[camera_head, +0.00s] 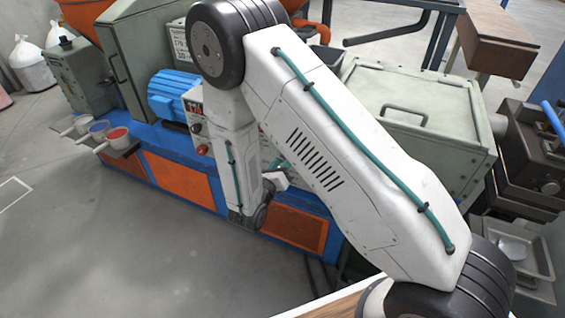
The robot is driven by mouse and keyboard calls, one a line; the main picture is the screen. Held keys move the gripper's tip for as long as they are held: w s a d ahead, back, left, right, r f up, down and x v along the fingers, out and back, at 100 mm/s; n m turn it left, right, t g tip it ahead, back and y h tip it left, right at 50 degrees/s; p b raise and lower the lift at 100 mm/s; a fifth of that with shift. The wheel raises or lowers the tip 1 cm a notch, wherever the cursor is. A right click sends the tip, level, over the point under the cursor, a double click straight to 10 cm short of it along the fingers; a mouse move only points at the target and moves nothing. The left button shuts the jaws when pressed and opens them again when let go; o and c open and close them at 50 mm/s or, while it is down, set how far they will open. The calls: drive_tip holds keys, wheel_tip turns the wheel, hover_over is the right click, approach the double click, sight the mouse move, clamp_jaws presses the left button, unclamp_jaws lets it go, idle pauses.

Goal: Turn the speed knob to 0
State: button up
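A control panel (194,106) is partly visible on the machine, just left of my forearm. It has a small red lit display (195,107), a dark round knob (196,128) and a red button (202,150) below. I cannot tell whether the dark knob is the speed knob, and its setting is too small to read. My forearm hangs down in front of the panel and hides its right part. My wrist shows low beside the forearm, close to the machine front. My gripper's fingers are hidden or too small to make out, so I cannot tell whether they touch anything.
The blue machine base with orange panels (180,182) runs behind my arm. A blue motor (173,95) is left of the panel, and a grey-green box with a handle (418,115) is at right. Small cups (117,134) stand on a ledge. The left floor is mostly clear.

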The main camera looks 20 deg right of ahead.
idle(0.4)
drive_tip(key=o, duration=1)
drive_tip(key=v, duration=0.7)
drive_tip(key=shift+s+a, duration=0.3)
drive_tip(key=shift+a, duration=0.05)
